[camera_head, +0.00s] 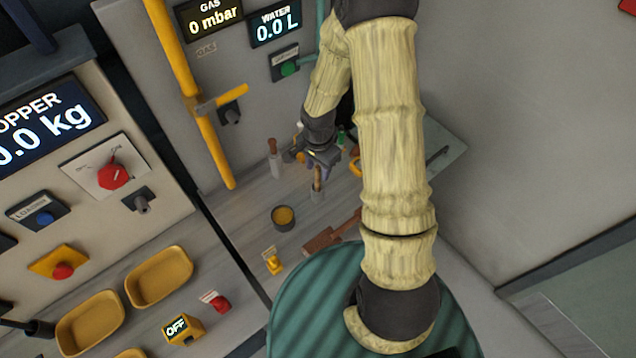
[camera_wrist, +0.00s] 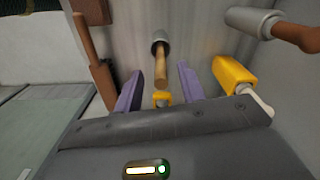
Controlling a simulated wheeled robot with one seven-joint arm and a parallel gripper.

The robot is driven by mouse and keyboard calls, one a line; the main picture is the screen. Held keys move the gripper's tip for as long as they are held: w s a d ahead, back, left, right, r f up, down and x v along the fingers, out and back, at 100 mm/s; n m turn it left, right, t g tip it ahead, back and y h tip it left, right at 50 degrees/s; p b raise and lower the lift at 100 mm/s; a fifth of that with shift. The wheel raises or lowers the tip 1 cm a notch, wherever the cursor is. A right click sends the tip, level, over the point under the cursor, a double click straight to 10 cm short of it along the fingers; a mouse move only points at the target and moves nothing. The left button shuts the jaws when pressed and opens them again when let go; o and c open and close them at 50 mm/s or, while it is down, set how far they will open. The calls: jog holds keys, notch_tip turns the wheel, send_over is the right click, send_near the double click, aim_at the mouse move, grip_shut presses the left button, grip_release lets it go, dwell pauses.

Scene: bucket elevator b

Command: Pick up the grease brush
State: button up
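A wooden handle (camera_head: 318,179) rises from a small grey cylinder (camera_head: 317,195) on the bench, likely the grease brush in its holder. In the wrist view the handle (camera_wrist: 160,66) points toward me between and beyond the purple fingers. My gripper (camera_head: 318,162) is just above and behind it in the head view. In the wrist view my gripper (camera_wrist: 160,88) is open, with a finger on each side of the handle's line. I cannot tell whether either finger touches the handle.
A second wooden handle with a pale grey body (camera_head: 276,165) stands to the left. A cup of yellow-brown material (camera_head: 284,216), a brown wooden tool (camera_head: 322,240) and a yellow item (camera_wrist: 234,76) are nearby. A yellow pipe (camera_head: 208,110) runs along the wall.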

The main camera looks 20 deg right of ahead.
aim_at(318, 174)
jog(key=shift+w+f+p, duration=0.1)
jog(key=shift+f+p, duration=0.45)
jog(key=shift+f, duration=1.3)
jog(key=shift+c, duration=0.2)
grip_shut()
